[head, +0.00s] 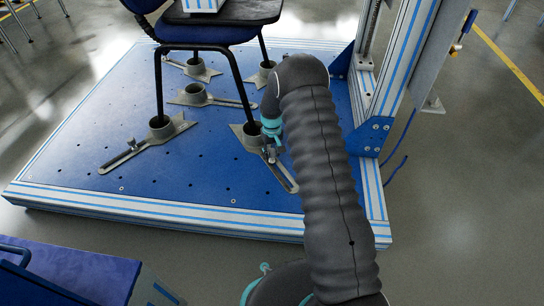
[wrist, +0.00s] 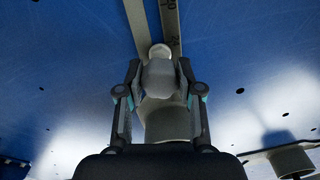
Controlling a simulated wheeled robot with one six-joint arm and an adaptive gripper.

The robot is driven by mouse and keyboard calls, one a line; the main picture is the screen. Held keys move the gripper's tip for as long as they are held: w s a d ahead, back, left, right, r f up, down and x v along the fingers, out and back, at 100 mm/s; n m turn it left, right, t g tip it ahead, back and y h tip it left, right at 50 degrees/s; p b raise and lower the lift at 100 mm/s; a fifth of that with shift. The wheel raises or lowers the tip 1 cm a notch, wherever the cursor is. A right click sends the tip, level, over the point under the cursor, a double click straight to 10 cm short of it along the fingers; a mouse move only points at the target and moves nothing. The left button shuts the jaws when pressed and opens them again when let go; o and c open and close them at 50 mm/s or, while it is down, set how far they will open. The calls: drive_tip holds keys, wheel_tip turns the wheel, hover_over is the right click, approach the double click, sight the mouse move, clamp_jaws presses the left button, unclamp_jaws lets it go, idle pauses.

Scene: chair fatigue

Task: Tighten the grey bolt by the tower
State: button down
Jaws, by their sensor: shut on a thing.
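The grey bolt (wrist: 158,78) sits between my fingertips in the wrist view, at the slotted bar (wrist: 171,25) of a grey foot clamp. My gripper (wrist: 158,82) is shut on the bolt, one finger on each side. In the head view my gripper (head: 272,150) is low over the front right foot clamp (head: 283,176), on the side towards the tower (head: 405,60). My dark arm covers part of this spot, and the bolt's lower part is hidden. The clamp's cup (wrist: 168,122) shows behind the fingers in the wrist view.
The blue base plate (head: 190,185) has several other foot clamps, including one at front left (head: 148,145). A chair (head: 205,33) stands in them, its legs (head: 158,85) rising beside my arm. A blue cart (head: 65,270) is at lower left. The plate's front is clear.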

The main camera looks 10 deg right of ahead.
drive_tip(key=shift+m+b, duration=0.3)
drive_tip(key=shift+m, duration=1.7)
drive_tip(key=shift+f, duration=0.1)
drive_tip(key=shift+m, duration=0.3)
drive_tip(key=m, duration=0.3)
drive_tip(key=c, duration=0.8)
unclamp_jaws()
drive_tip(key=shift+o, duration=0.2)
